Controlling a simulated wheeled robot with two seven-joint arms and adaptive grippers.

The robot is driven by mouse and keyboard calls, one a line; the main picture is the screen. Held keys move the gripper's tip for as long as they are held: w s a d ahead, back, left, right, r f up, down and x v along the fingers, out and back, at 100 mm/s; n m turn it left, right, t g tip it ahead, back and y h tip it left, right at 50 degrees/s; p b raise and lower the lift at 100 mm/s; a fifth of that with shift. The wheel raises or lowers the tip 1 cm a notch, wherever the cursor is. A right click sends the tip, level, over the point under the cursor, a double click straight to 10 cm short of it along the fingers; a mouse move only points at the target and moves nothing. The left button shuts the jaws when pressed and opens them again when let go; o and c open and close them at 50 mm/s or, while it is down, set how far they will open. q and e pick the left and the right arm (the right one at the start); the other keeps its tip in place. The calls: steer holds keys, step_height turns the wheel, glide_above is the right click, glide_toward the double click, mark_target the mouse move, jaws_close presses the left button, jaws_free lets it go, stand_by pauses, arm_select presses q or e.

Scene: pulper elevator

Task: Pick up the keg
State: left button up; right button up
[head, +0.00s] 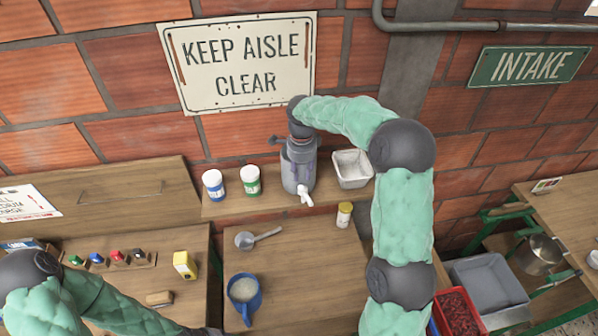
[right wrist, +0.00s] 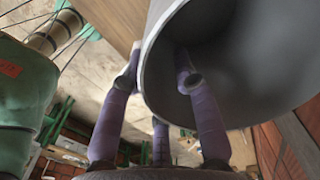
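The keg (head: 291,181) is a grey cylinder with a white tap (head: 306,195) at its lower front. It stands upright at the wall shelf; whether its base touches the shelf is unclear. My right gripper (head: 299,150) reaches down over its top. In the right wrist view the keg (right wrist: 235,50) is a large grey open cylinder. One purple finger of the right gripper (right wrist: 158,60) reaches inside its rim and another is outside, close to the wall. Firm contact cannot be made out. My left arm enters at the lower left; its gripper is out of view.
Blue-labelled (head: 213,186) and green-labelled (head: 250,181) jars stand left of the keg on the shelf (head: 228,205); a metal tub (head: 351,168) stands close on its right. A blue jug (head: 243,294), scoop (head: 246,240) and small yellow-capped jar (head: 344,214) are on the table below.

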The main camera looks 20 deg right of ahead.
steer(key=shift+f, duration=0.55)
jaws_close()
steer(key=shift+r, duration=0.1)
steer(key=shift+r, duration=0.45)
step_height(320, 180, up, 2)
steer(key=shift+w+r+b, duration=0.1)
steer(key=shift+b, duration=0.5)
steer(key=s+a+r+b, duration=0.3)
steer(key=s+r, duration=0.6)
steer(key=s, duration=0.4)
steer(key=shift+s+a+r, duration=0.35)
steer(key=shift+a, duration=0.1)
